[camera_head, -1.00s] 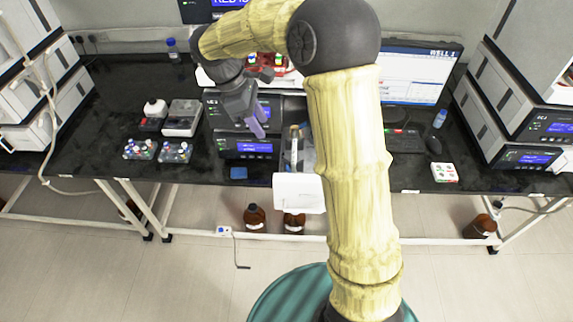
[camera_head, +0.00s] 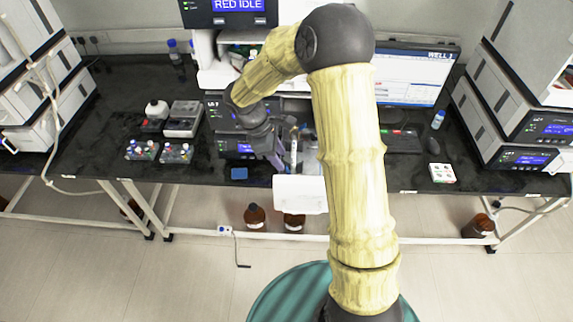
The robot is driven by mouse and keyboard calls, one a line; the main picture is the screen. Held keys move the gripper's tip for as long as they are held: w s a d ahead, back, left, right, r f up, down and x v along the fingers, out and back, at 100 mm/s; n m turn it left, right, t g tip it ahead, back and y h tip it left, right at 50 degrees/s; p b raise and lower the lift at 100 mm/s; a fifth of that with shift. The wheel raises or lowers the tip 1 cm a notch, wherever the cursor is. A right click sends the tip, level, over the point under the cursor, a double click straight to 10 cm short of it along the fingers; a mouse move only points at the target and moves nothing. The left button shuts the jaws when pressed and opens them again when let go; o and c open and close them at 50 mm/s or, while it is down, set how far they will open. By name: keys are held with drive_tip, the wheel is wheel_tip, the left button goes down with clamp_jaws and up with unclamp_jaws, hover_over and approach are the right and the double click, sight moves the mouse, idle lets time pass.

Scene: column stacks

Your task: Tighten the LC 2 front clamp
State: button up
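The middle instrument stack has a dark unit marked like LC 2 (camera_head: 214,112), though the label is too small to read surely. A slim upright column (camera_head: 294,148) stands at its front right, above a white tray (camera_head: 299,193) that juts past the bench edge. The front clamp is too small to make out beside the column. My gripper (camera_head: 277,160) points down just left of the column, in front of the stack. I cannot tell whether it touches anything, or whether its fingers are open. My arm hides part of the stack's right side.
A blue pad (camera_head: 239,173) lies at the bench edge. Vial racks (camera_head: 176,152) and a grey box (camera_head: 183,119) stand to the left. A monitor (camera_head: 414,75), mouse (camera_head: 434,144) and another instrument stack (camera_head: 518,130) are on the right. Brown bottles (camera_head: 254,216) stand below.

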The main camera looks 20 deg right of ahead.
sight(287, 168)
drive_tip(key=x, duration=0.5)
drive_tip(key=shift+d+f+p, duration=0.15)
drive_tip(key=shift+f+p, duration=0.2)
drive_tip(key=shift+p, duration=0.05)
clamp_jaws()
